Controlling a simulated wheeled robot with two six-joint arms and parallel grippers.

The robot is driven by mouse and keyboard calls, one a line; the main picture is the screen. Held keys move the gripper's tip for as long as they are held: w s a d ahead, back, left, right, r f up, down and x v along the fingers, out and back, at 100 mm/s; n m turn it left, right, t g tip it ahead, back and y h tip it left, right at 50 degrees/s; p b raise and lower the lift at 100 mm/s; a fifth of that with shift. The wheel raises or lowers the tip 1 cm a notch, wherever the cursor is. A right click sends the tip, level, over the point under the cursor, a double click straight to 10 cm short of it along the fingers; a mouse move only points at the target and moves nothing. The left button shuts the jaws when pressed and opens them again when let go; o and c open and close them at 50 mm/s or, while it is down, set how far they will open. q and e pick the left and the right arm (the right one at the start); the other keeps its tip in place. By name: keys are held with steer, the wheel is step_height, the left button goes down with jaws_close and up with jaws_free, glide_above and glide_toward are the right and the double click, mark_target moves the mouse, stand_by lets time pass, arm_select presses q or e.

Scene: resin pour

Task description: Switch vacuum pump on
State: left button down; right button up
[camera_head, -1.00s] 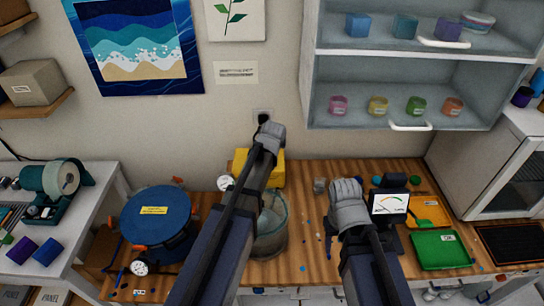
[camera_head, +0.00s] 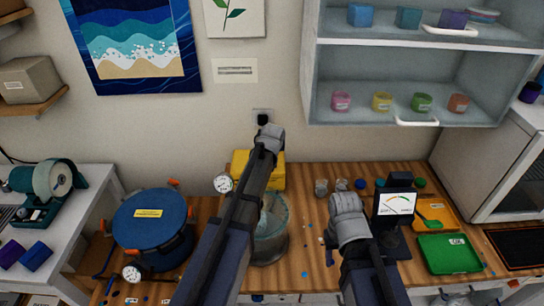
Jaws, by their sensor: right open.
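The yellow box (camera_head: 277,176), which looks like the vacuum pump, stands at the back of the wooden bench against the wall. My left arm crosses in front of it and hides much of it; no switch can be made out. My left gripper (camera_head: 271,133) is above the yellow box, near the wall outlet; its fingers are not clear. A clear round chamber (camera_head: 272,236) stands in front of the box, partly behind my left arm. My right gripper (camera_head: 345,201) is open and empty over the bench, right of the chamber and beside the dial stand.
A blue-lidded pot (camera_head: 152,222) is at the left. Small cups (camera_head: 321,187) stand at the back. A wall cabinet (camera_head: 400,70) hangs above. A black plug (camera_head: 263,119) sits in the outlet.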

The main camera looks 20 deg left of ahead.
arm_select(q)
steer(key=f+b, duration=0.1)
steer(key=f, duration=0.1)
steer(key=w+f+b, duration=0.1)
steer(key=f+b, duration=0.1)
steer(key=shift+a+f, duration=0.15)
steer(key=shift+f, duration=0.1)
steer(key=shift+s+f+b, duration=0.1)
steer(key=shift+f+b, duration=0.45)
steer(key=shift+b, duration=0.2)
steer(key=shift+s+f+b, duration=0.2)
steer(key=shift+f+b, duration=0.4)
steer(key=shift+b, duration=0.05)
steer(key=shift+r+p, duration=0.3)
steer(key=shift+r, duration=0.1)
steer(key=shift+r+p, duration=0.7)
steer(key=shift+p, duration=0.1)
